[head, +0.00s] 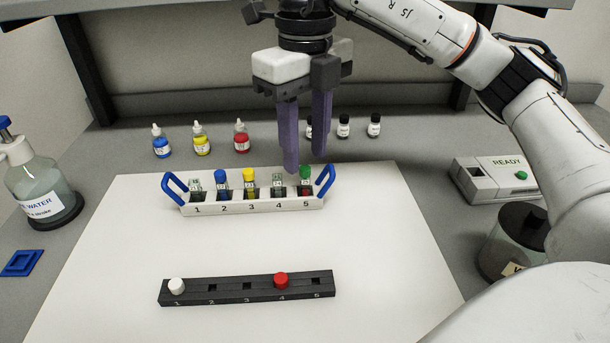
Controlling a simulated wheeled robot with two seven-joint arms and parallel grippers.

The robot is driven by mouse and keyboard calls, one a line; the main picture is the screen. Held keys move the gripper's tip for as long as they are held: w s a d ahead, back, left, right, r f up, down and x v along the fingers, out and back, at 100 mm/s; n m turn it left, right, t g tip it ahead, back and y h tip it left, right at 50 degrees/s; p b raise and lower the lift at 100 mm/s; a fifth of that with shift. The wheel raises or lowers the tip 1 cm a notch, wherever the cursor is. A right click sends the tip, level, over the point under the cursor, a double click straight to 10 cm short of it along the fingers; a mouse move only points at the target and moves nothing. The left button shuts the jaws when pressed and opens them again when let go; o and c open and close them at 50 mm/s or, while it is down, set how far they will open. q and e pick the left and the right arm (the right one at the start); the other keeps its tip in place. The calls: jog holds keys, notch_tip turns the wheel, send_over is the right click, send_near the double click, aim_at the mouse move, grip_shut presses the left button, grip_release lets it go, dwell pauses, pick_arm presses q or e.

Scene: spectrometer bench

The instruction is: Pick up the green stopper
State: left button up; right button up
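The green stopper (305,172) sits on the cuvette in slot 5, at the right end of the white rack (253,208) with blue handles. Some red shows in that cuvette below the stopper. My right gripper (306,163) points down with its two purple fingers apart and nothing between them. Its tips appear just above or behind the green stopper, one to its left and one to its right; the exact height is hard to tell. My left gripper is not in view.
The rack also holds a blue stopper (221,176), a yellow stopper (249,175) and two unstoppered cuvettes. A black holder (247,288) in front has a white stopper (176,286) and a red stopper (281,281). Dropper bottles (201,141) stand behind. The white mat (380,250) is clear at right.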

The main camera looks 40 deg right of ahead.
aim_at(305, 174)
notch_tip(305, 174, down, 2)
jog(key=shift+f, duration=0.2)
grip_shut()
